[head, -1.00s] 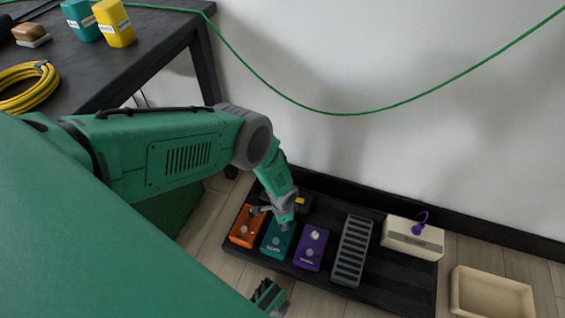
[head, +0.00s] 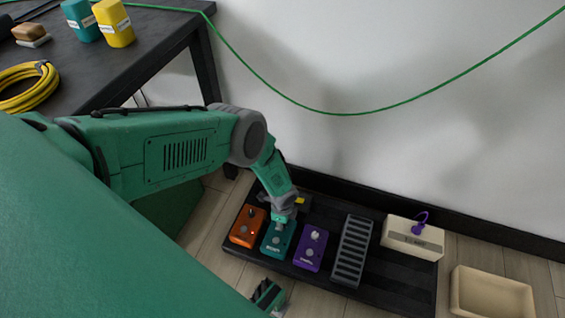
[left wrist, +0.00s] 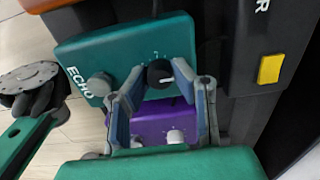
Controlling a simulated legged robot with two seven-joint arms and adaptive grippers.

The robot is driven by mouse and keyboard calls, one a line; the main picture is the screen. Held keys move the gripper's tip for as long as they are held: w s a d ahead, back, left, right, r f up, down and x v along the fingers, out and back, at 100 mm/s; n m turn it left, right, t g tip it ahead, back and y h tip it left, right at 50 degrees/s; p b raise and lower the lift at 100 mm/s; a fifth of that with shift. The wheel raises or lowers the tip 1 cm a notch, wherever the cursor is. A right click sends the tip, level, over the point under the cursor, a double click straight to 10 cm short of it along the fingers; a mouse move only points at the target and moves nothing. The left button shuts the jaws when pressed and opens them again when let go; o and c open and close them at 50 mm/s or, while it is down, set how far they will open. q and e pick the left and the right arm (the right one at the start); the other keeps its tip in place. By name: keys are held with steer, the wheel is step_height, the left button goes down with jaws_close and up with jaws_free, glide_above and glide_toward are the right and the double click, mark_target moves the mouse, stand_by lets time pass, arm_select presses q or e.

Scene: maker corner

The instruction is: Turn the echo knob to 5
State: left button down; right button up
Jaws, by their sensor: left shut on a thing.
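The teal echo pedal (head: 275,243) sits on the dark pedalboard between the orange and purple pedals. In the left wrist view the echo pedal (left wrist: 85,60) shows its ECHO label, a grey round footswitch and a dark echo knob (left wrist: 160,73) with a white pointer line. Small marks ring the knob, but I cannot read the setting. My left gripper (left wrist: 160,74) is shut on the knob, one finger on each side. In the head view my left gripper (head: 282,219) covers the knob from above.
The orange pedal (head: 247,228) and purple pedal (head: 311,248) stand close on either side. A grey ribbed pedal (head: 352,251) and cream box (head: 412,238) are farther right on the pedalboard (head: 400,283). A beige tray (head: 491,293) lies on the floor. A wall rises behind.

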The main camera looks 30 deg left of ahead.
arm_select(q)
steer(key=shift+w, duration=0.1)
stand_by(0.4)
steer(key=c, duration=1.4)
jaws_free()
steer(key=shift+o, duration=0.2)
step_height(320, 180, up, 12)
steer(key=shift+f, duration=0.1)
